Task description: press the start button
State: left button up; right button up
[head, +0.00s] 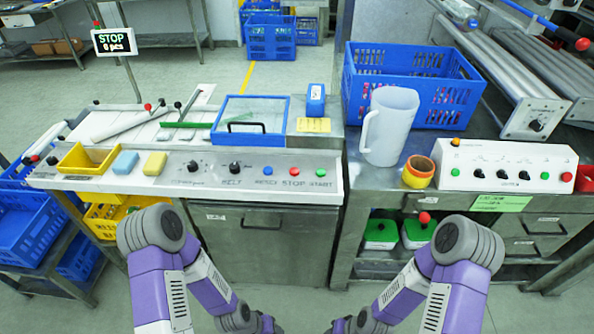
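The start button is a green round button (320,172) at the right end of the sloped white control panel (120,184), above the printed word START. A red button (294,171) above STOP and a blue button (268,171) above RESET sit to its left. A small display (115,41) at the upper left reads STOP in green, with a pcs count below it. My two purple arms bend down toward the bottom edge, below and in front of the panel. Both grippers are outside the picture, so their state is hidden.
Nothing covers the start button.

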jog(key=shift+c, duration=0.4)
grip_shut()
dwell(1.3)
